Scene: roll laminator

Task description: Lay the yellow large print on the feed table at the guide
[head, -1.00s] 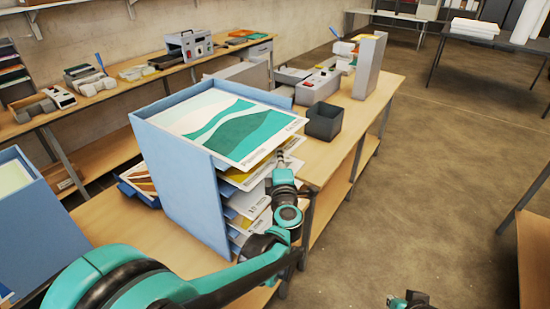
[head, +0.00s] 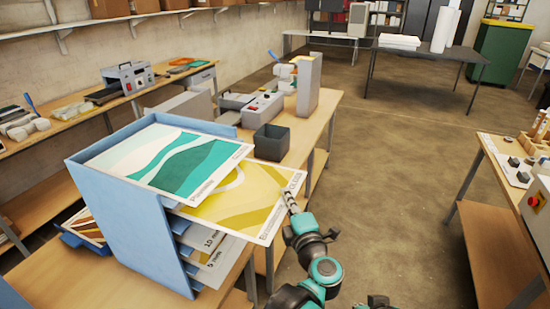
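The yellow large print (head: 240,205) sticks well out of the right, open side of the blue rack (head: 125,225). Its left part is hidden under the green and white print (head: 180,160) on the rack's top. My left gripper (head: 288,196) is shut on the yellow print's right edge, beyond the rack. A small part of my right arm (head: 378,301) shows at the bottom edge; its fingers cannot be made out. No feed table or guide can be clearly told; a grey machine with a red and yellow switch (head: 535,202) is cut off at the right edge.
Other sheets (head: 205,242) lie on lower shelves of the rack. A dark open box (head: 271,142) and a grey device with a red switch (head: 262,107) stand behind it on the bench. Open floor (head: 400,180) lies between this bench and the right-hand table.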

